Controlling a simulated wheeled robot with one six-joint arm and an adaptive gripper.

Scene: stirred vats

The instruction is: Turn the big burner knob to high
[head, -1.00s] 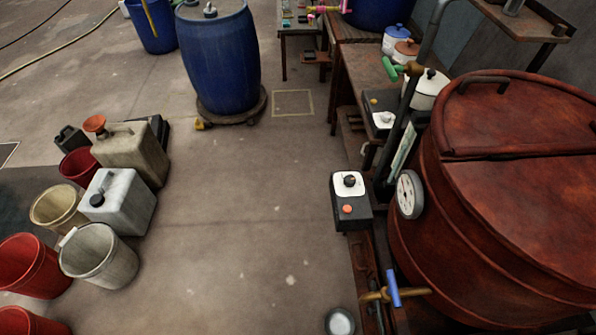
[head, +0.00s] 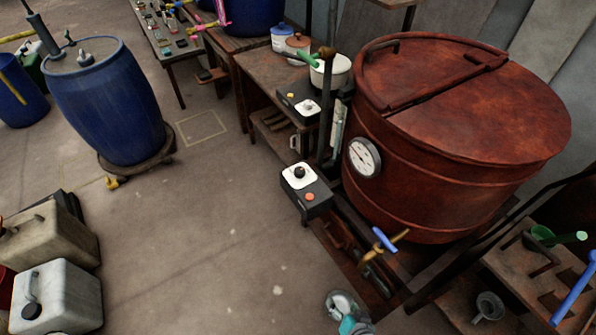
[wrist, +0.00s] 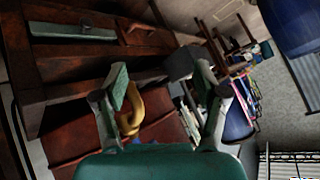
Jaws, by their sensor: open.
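A black control box (head: 305,201) stands in front of the big rust-red vat (head: 460,110) in the head view. It has a white plate with a black knob (head: 299,172) on top and an orange button below. A second, similar box with a knob (head: 307,106) sits farther back on the bench by a white pot. In the wrist view my gripper (wrist: 162,88) is open and empty, with teal pads apart. A yellow-brass piece (wrist: 131,112) shows beyond the left finger. I cannot make out the knob's face in the wrist view, nor its setting.
A brass tap with a blue handle (head: 385,239) sticks out low from the vat. A round dial (head: 364,157) is on its side. A blue barrel (head: 105,105) and jerrycans (head: 55,295) stand left. The floor between them and the vat is clear.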

